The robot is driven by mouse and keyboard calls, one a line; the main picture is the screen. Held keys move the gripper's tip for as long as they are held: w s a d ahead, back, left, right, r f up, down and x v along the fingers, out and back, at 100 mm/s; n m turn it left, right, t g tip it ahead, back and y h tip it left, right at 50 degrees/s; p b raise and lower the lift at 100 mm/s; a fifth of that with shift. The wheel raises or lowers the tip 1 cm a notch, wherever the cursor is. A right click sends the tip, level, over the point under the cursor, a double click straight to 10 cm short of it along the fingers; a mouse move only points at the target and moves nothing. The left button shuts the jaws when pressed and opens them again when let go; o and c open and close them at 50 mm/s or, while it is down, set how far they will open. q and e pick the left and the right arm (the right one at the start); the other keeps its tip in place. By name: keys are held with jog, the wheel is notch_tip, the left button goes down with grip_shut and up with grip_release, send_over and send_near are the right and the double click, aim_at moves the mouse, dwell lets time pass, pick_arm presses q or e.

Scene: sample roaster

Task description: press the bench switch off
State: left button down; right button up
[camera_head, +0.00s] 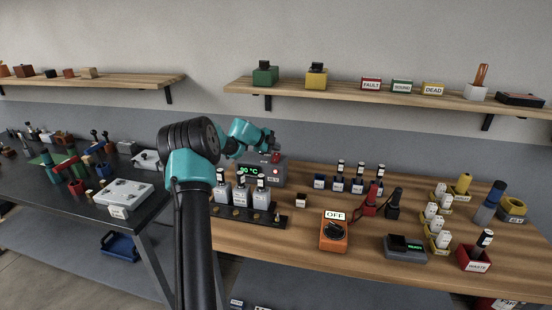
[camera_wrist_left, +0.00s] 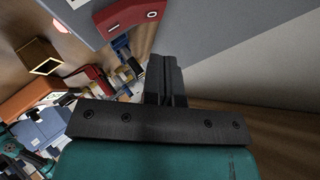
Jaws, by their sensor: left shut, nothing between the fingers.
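A red rocker switch (camera_wrist_left: 130,17) marked I and O is at the top of the left wrist view, on a grey housing. In the head view a grey box (camera_head: 262,172) has a green display reading 90 °C and a small red part (camera_head: 276,157) on it. My left gripper (camera_head: 269,139) is shut and empty, just above and behind that box. Its closed fingers (camera_wrist_left: 165,72) point up in the left wrist view, below and right of the rocker and apart from it in the picture. Which side is pressed in, I cannot tell. My right gripper is out of view.
An orange unit (camera_head: 334,236) with a dial bears an OFF label. Small vials (camera_head: 338,183) stand right of the box. The wooden bench (camera_head: 290,255) is bare at front left.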

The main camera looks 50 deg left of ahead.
aim_at(276, 159)
pick_arm(q)
jog(key=shift+w+a+f, duration=0.1)
jog(key=shift+w+f, duration=0.05)
jog(key=shift+f, duration=0.7)
jog(key=shift+f, duration=0.1)
dwell(1.4)
jog(key=shift+w+f, duration=0.1)
jog(key=shift+f, duration=0.25)
jog(key=shift+f, duration=0.3)
dwell(0.8)
jog(key=shift+r, duration=0.7)
jog(key=shift+r, duration=0.15)
jog(key=shift+s+d+r, duration=0.1)
jog(key=shift+s+r, duration=0.1)
jog(key=shift+r, duration=0.55)
jog(key=shift+s+d+r, duration=0.1)
jog(key=shift+s+r, duration=0.05)
jog(key=shift+r, duration=0.65)
jog(key=shift+s+d+r, duration=0.1)
jog(key=shift+s+r, duration=0.1)
jog(key=shift+r, duration=0.55)
